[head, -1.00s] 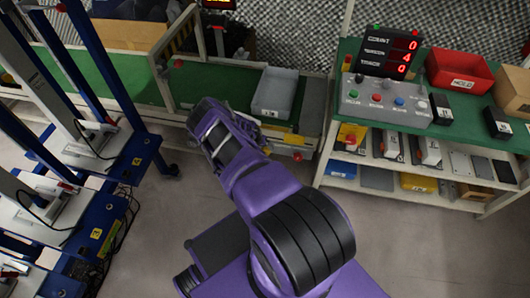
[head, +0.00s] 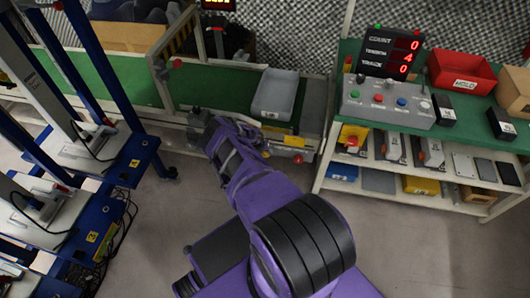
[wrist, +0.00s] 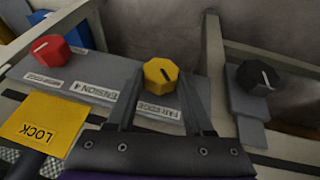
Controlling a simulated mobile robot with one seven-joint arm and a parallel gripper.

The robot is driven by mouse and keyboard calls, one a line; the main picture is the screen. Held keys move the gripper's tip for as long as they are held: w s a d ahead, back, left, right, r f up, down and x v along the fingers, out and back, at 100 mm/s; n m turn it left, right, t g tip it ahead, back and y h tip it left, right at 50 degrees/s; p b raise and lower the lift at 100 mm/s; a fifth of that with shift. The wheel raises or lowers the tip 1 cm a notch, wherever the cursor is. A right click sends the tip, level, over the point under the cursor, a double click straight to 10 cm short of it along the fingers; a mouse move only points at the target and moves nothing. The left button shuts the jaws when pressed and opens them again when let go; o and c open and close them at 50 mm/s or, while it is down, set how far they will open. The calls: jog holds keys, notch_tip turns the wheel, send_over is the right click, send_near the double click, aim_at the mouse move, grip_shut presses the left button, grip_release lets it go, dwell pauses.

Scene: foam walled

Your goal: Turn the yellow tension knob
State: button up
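The yellow tension knob (wrist: 160,73), faceted with a dark pointer line, sits on a grey panel in the wrist view. Labels reading "TENSION 4" and "FAR EDGE" are beside it. My gripper (wrist: 160,88) is open, with its two dark fingers reaching up on either side of the knob. I cannot tell whether they touch it. In the head view my gripper (head: 222,138) is at the front edge of the green conveyor, and the yellow knob is hidden there. The display (head: 391,52) reads count 0, tension 4, track 0.
In the wrist view, a red knob (wrist: 50,50) is to the left and a black knob (wrist: 257,77) to the right. A yellow LOCK plate (wrist: 37,120) is at lower left. A grey bin (head: 275,95) stands on the conveyor. A button box (head: 388,101) is on the right bench.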

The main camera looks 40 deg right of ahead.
grip_shut()
jog(key=shift+d+r+y, duration=0.1)
jog(key=shift+y, duration=0.2)
jog(key=shift+s+d+t+y+p, duration=0.15)
jog(key=shift+t+y+p, duration=0.15)
jog(key=shift+t+p, duration=0.35)
jog(key=shift+s+d+m+t+y, duration=0.15)
jog(key=shift+m+t+y, duration=0.25)
jog(key=shift+t+y, duration=0.3)
jog(key=shift+s+d+f+m+t+y+b, duration=0.1)
jog(key=shift+m+t+y+b, duration=0.15)
jog(key=shift+t, duration=0.25)
jog(key=shift+s+f+m+t+y+b, duration=0.1)
jog(key=shift+t+y, duration=0.25)
jog(key=shift+t, duration=0.1)
jog(key=shift+t+y+b, duration=0.3)
jog(key=shift+t+y, duration=0.3)
jog(key=shift+t, duration=0.2)
jog(key=shift+y, duration=0.3)
